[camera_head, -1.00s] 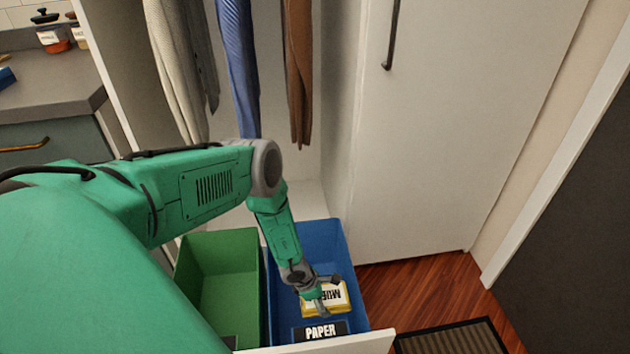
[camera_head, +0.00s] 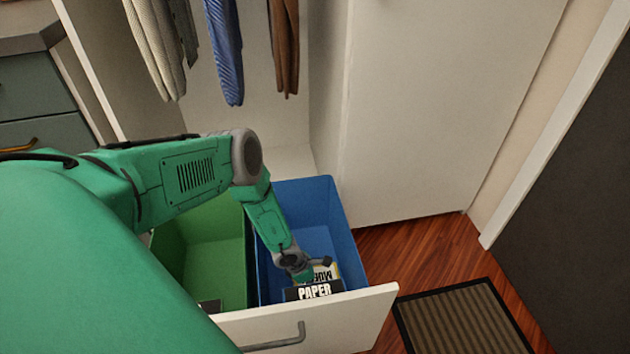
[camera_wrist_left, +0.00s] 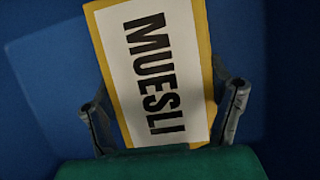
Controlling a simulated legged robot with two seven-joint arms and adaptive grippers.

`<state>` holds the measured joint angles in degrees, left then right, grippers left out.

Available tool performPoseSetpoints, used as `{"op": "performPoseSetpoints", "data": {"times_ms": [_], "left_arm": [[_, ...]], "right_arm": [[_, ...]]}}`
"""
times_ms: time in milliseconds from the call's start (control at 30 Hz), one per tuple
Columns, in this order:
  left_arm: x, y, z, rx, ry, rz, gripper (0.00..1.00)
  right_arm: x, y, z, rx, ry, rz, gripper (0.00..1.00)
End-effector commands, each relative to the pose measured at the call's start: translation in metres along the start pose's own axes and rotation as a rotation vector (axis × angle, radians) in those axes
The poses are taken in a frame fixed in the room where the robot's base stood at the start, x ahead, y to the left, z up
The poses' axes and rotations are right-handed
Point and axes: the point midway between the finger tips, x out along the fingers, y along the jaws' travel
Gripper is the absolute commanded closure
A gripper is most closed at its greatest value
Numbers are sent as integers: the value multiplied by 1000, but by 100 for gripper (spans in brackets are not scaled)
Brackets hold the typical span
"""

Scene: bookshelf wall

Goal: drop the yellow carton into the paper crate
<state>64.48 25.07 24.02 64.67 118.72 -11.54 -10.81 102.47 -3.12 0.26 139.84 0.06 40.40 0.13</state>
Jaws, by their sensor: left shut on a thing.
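The yellow carton (camera_head: 324,271) has a white face lettered MUESLI and is partly hidden by my left gripper and the crate's front label. My left gripper (camera_head: 306,277) is shut on it, down inside the blue crate marked PAPER (camera_head: 312,200). In the left wrist view the carton (camera_wrist_left: 155,70) sits between the two fingers (camera_wrist_left: 165,115), with blue crate walls (camera_wrist_left: 40,60) around it. I cannot tell whether the carton touches the crate floor. My right gripper is not in view.
A green crate (camera_head: 215,265) stands beside the blue one in the pulled-out drawer (camera_head: 350,318). Hanging clothes (camera_head: 222,50) are behind. A white door (camera_head: 430,110) is to the right, and a striped mat (camera_head: 465,320) lies on the wooden floor.

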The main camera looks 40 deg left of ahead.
Motion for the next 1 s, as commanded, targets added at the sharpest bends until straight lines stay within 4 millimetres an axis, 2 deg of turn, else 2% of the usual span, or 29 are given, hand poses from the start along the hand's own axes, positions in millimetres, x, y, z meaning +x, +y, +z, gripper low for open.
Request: {"op": "performPoseSetpoints", "data": {"times_ms": [300,567,1000], "left_arm": [[33,0,-13,-1,0,2,54],[31,0,-12,0,-1,1,54],[43,0,-18,0,0,0,54]], "right_arm": [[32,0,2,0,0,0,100],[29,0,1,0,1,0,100],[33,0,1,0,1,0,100]]}}
